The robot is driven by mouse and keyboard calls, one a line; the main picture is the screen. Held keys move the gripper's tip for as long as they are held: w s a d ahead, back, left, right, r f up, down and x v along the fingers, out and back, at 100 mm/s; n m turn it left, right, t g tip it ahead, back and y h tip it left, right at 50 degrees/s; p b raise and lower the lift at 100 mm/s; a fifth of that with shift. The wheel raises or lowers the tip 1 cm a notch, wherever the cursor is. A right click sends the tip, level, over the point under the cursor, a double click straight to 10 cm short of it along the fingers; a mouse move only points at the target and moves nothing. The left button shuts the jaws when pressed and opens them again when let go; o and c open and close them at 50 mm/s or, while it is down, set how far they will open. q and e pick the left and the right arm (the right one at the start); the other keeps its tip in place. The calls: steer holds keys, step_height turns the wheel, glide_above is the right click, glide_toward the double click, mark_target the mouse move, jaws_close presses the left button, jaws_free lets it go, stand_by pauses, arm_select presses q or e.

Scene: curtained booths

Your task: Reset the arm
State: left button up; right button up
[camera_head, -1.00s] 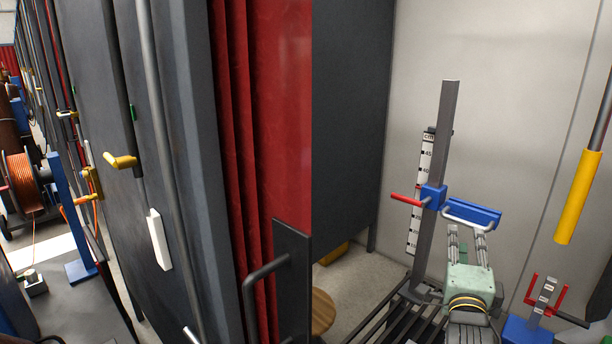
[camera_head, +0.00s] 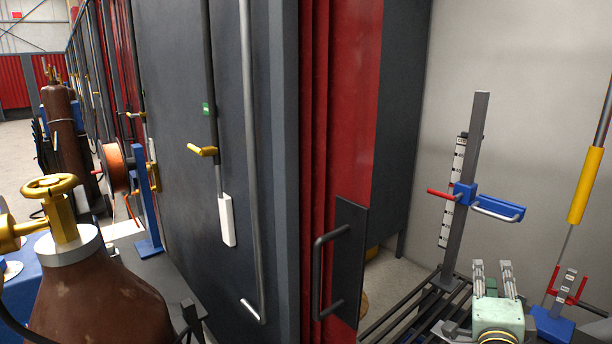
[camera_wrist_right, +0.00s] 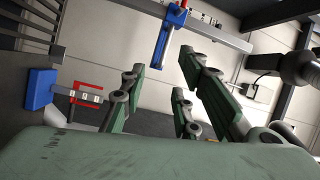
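My right gripper (camera_head: 494,268) is at the lower right of the head view, a pale green body with grey fingers pointing up and away. Its fingers stand apart with nothing between them, so it is open and empty. The right wrist view shows its green and grey fingers (camera_wrist_right: 168,88) spread wide. In the head view it is below and in front of a grey post (camera_head: 462,200) that carries a blue clamp (camera_head: 464,194) with a red handle. It looks apart from the post. My left gripper does not show in either view.
A slatted black table (camera_head: 425,305) lies beside the right gripper. A blue stand with red prongs (camera_head: 553,322) is close on its right. A red curtain (camera_head: 342,110) and a dark handled panel (camera_head: 348,255) stand to its left. A brown gas cylinder (camera_head: 100,305) is at lower left.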

steer(key=s+a+f+n+g+y, duration=0.35)
steer(key=s+f+n, duration=0.25)
steer(key=f, duration=0.3)
steer(key=s+a+f+n+g+y, duration=0.25)
steer(key=s+a+f+n, duration=0.35)
steer(key=f, duration=0.4)
steer(key=s+a+f+n+g+y, duration=0.1)
steer(key=s+a+f+n+g, duration=0.25)
steer(key=s, duration=0.35)
steer(key=s+a+f+n+g, duration=0.2)
steer(key=s+f+n, duration=0.15)
steer(key=s, duration=0.45)
steer(key=s+a+f+n+g+y, duration=0.1)
steer(key=s+a+f+n+g, duration=0.2)
steer(key=s, duration=0.4)
step_height(320, 180, down, 26)
steer(key=s, duration=0.2)
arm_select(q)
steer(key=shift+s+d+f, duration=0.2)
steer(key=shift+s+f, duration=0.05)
arm_select(e)
steer(key=s+d+f+g, duration=0.1)
steer(key=s+d+f, duration=0.2)
steer(key=s+f, duration=1.2)
steer(key=shift+s+f+n, duration=0.25)
steer(key=shift+s+n, duration=0.15)
steer(key=shift+s, duration=0.55)
